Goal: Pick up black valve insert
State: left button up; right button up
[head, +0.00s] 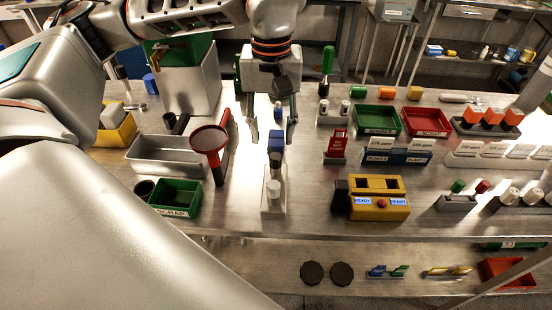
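My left gripper (272,137) points down over the middle of the bench with its two fingers spread apart. Nothing shows clamped between them. A pale upright fixture (273,204) stands just below in the picture, with a blue-and-dark part (276,143) at its top, between or just in front of the fingertips; I cannot tell which, or whether they touch. I cannot clearly single out the black valve insert. A black cup-like piece (145,188) stands beside the green scrap tray (176,198). Two black discs (312,273) lie on the lower shelf. My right gripper is not in view.
A red round-topped stand (209,140) and a metal tray (150,155) lie left of the gripper. Green (377,108) and red (445,113) trays stand behind. Bench right of the fixture is partly clear.

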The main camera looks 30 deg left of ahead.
aim_at(275, 156)
pick_arm(q)
jog(key=f, duration=0.3)
jog(key=d+f, duration=0.1)
jog(key=f, duration=0.1)
jog(key=shift+f, duration=0.15)
jog(key=shift+a+f, duration=0.1)
jog(key=shift+f, duration=0.35)
jog(key=c, duration=1.1)
